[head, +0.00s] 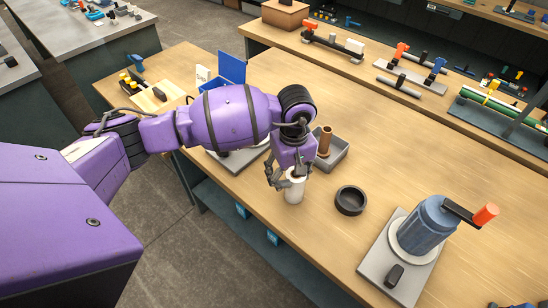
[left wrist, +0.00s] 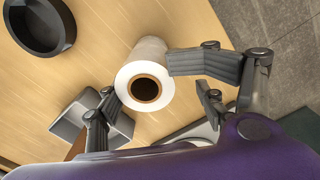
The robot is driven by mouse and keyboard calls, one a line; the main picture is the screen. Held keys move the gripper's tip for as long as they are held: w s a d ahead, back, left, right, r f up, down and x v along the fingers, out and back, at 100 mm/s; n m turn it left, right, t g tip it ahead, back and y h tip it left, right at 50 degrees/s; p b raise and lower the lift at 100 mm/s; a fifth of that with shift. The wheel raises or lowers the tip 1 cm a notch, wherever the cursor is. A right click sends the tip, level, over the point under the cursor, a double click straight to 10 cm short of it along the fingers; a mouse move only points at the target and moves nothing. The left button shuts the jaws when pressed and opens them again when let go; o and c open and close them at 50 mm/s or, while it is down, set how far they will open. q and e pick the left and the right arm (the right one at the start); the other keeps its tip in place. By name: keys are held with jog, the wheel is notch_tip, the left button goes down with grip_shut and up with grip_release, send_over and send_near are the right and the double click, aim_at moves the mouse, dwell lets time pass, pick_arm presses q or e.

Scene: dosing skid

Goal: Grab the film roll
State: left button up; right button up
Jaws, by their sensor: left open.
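The film roll (head: 293,193) is a white cylinder standing upright near the table's front edge. In the left wrist view the white roll (left wrist: 150,50) shows end-on, with a brown core and a dark hole. My left gripper (head: 285,180) is open directly above it, with its fingers at the roll's top. In the left wrist view the fingers (left wrist: 143,84) stand on either side of the roll's end. I cannot tell whether either finger touches it. My right gripper is not in view.
A grey tray (head: 334,158) with a brown cylinder (head: 325,141) stands just behind the roll. A black ring-shaped dish (head: 350,201) lies to its right. A blue device with an orange-handled crank (head: 428,222) stands farther right. Wooden tabletop (head: 400,170) between and behind these is clear.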

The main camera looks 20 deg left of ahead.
pick_arm(q)
jog(key=shift+f, duration=1.35)
jog(key=shift+c, duration=0.3)
jog(key=c, duration=0.9)
jog(key=shift+r, duration=0.15)
